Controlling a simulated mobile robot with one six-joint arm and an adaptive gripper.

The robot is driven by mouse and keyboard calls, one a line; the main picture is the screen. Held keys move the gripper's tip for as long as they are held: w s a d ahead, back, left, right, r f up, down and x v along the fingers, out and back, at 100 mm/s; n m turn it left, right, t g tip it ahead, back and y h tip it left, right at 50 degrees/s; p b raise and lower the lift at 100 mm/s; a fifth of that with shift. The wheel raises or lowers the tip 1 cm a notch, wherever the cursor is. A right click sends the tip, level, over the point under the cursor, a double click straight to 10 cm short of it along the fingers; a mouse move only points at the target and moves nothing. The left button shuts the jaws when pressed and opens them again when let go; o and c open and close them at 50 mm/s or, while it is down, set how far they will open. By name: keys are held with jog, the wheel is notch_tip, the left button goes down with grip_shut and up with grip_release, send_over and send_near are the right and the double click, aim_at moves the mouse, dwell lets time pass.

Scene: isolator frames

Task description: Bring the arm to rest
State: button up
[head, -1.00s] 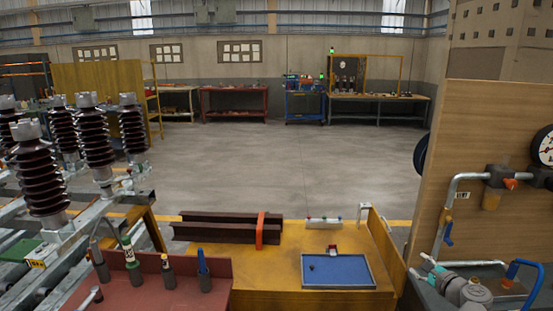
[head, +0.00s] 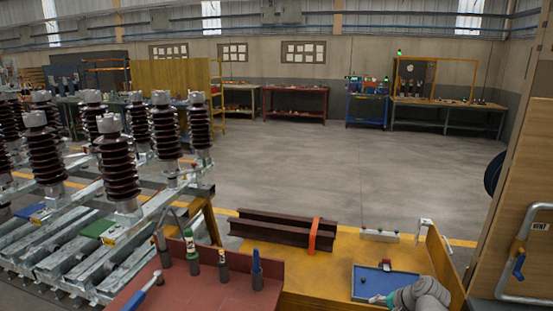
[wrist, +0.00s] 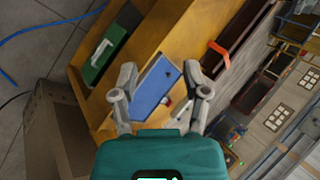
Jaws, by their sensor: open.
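My gripper (wrist: 160,76) is open in the wrist view, its two grey fingers spread and nothing held between them. Behind the fingers, the blue tray (wrist: 150,92) shows on the yellow-brown workbench. In the head view, a grey part of my arm (head: 424,294) shows at the lower right, in front of the blue tray (head: 371,279) and covering part of it. Most of my arm is out of the head view.
The yellow bench (head: 330,272) bears a brown steel beam (head: 272,229) with an orange band (head: 313,236). A red bench (head: 205,290) holds several tools. Insulators (head: 118,170) stand at left, a wooden panel (head: 520,200) at right. The floor (head: 340,165) beyond is clear.

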jog(key=s+a+n+g+h+p, duration=0.1)
jog(key=s+a+n+g+h, duration=0.1)
jog(key=a+n, duration=0.3)
jog(key=s+a+f+n+g+h+p, duration=0.1)
jog(key=s+a+n+g+h, duration=0.1)
jog(key=a+n, duration=0.3)
jog(key=shift+s+a+f+g+h, duration=0.15)
jog(key=shift+s+a+g+h, duration=0.25)
jog(key=shift+a+g, duration=0.75)
jog(key=shift+s+a+t, duration=0.1)
jog(key=shift+a+t, duration=0.15)
jog(key=shift+d, duration=0.1)
